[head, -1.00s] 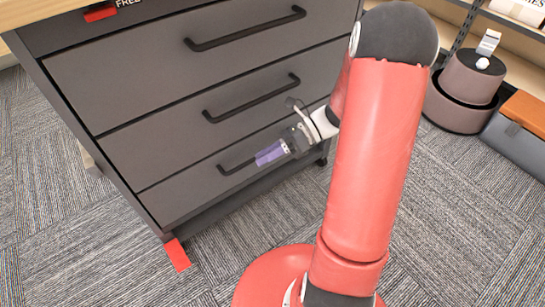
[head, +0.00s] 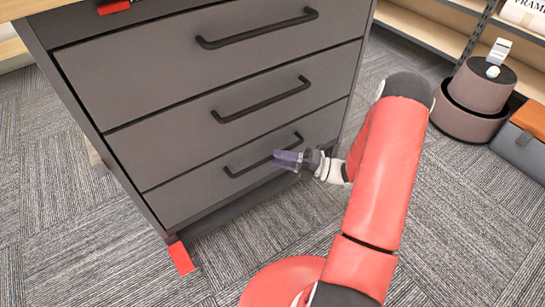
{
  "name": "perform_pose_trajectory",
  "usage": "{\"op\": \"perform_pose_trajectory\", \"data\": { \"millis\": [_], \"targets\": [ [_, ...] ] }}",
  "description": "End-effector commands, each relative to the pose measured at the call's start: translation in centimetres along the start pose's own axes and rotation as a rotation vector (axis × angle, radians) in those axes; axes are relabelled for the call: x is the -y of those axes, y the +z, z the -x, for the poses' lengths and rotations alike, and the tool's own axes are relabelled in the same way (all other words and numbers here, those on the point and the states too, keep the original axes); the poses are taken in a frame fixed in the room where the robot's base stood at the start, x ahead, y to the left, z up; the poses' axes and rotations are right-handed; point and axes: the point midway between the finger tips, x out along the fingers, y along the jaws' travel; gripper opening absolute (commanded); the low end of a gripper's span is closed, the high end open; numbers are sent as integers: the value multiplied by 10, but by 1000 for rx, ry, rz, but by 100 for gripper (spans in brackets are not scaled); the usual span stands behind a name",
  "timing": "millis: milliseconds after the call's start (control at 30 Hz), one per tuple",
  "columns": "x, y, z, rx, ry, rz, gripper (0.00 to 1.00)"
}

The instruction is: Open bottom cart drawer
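The dark grey cart (head: 88,110) stands at the left of the head view with several drawers. The bottom drawer (head: 200,193) is shut, its front flush with the others. Its black bar handle (head: 245,168) runs slantwise across the front. My gripper (head: 282,159), with purplish fingers, is at the right half of this handle. The fingers overlap the bar in the picture. I cannot tell whether they touch it or close around it, and the gap between the fingertips is not clear.
The middle drawer's handle (head: 262,100) is just above my gripper. A red marker (head: 181,257) lies at the cart's front left foot. Round brown boxes (head: 475,98) and a grey box with an orange top (head: 522,145) stand at the right.

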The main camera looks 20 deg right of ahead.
Motion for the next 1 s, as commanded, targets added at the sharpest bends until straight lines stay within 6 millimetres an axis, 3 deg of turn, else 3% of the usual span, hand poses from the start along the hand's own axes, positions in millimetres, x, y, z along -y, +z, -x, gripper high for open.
{"op": "perform_pose_trajectory", "data": {
  "millis": [200, 533, 800, 1000],
  "targets": [
    [0, 0, -25, -2, 0, 1, 34],
    [0, 0, -29, 0, -1, 1, 34],
    [0, 0, -29, -1, -1, 2, 0],
    [0, 0, -29, -1, -1, 2, 0]
  ]
}}
